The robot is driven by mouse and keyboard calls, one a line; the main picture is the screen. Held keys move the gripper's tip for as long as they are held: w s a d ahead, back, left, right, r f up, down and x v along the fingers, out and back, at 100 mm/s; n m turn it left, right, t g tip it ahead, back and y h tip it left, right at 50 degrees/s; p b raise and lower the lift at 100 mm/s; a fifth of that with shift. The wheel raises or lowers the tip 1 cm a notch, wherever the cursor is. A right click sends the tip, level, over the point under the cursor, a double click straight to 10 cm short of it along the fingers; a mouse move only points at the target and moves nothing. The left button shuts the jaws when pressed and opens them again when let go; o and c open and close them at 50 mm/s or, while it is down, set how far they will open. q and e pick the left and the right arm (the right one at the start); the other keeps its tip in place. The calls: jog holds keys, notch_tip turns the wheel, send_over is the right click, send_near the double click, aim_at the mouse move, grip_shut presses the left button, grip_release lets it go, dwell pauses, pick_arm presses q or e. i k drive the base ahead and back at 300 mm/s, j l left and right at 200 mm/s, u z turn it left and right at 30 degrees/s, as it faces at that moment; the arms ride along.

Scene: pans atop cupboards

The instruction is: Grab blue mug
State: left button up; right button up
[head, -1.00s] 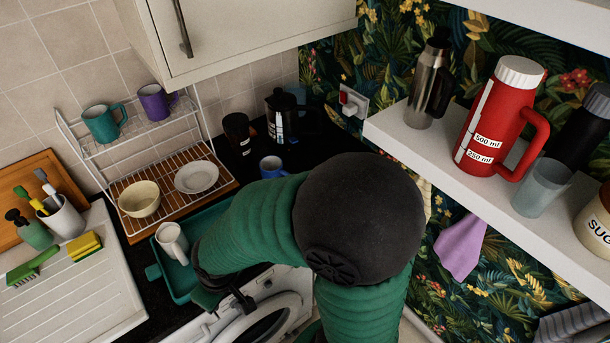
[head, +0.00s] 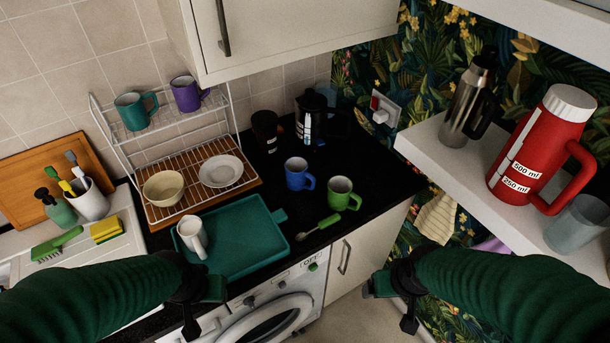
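The blue mug (head: 297,174) stands upright on the black worktop, its handle to the right. It is left of a green mug (head: 340,192) and behind the teal tray's handle. My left gripper (head: 203,305) is in front of the worktop edge, below the tray, with its fingers apart and nothing between them. My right gripper (head: 388,306) is in front of the cupboard, right of and below the blue mug, also open and empty. Neither gripper touches a mug.
Behind are a dish rack (head: 188,192), a dark grinder (head: 266,128) and a cafetiere (head: 312,115). A white shelf (head: 440,150) juts out at right.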

aim_at(302, 178)
jog(key=u, duration=1.25)
jog(key=l+u, duration=0.25)
jog(key=l, duration=0.2)
jog(key=l+u, duration=0.25)
jog(key=l, duration=0.25)
jog(key=k+l+u, duration=0.2)
jog(key=l, duration=0.2)
jog(key=i+l, duration=0.2)
